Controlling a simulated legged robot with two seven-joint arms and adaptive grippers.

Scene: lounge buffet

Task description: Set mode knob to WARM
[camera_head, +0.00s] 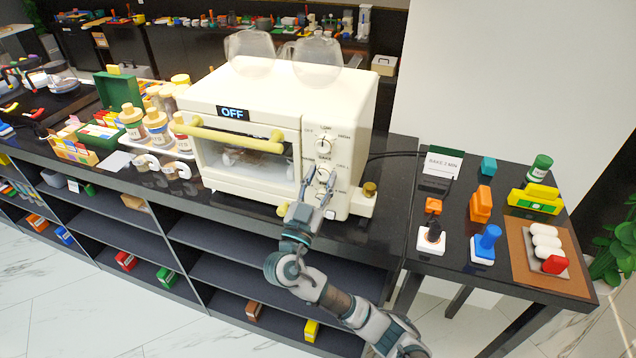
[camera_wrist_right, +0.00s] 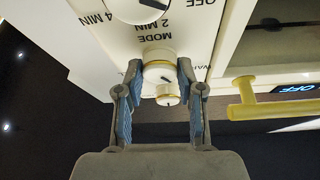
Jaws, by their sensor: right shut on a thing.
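The cream toaster oven (camera_head: 275,100) stands on the dark counter, with a column of knobs on its right panel. The mode knob (camera_head: 323,174) is the middle one, with small labels around it; it also shows in the wrist view (camera_wrist_right: 158,72), under upside-down lettering "MODE". My right gripper (camera_head: 315,188) reaches up from below; in the wrist view its blue-padded fingers (camera_wrist_right: 160,90) are on both sides of the knob, shut on it. A partly cut-off "WA" label lies right of the knob there. My left gripper is not in view.
The yellow door handle (camera_head: 230,137) sticks out left of the knobs. Another knob (camera_head: 323,147) is above, and a dial (camera_wrist_right: 140,8) fills the wrist view's top edge. The OFF display (camera_head: 233,113) is lit. A card reading BAKE 2 MIN (camera_head: 443,164) stands on the side table.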

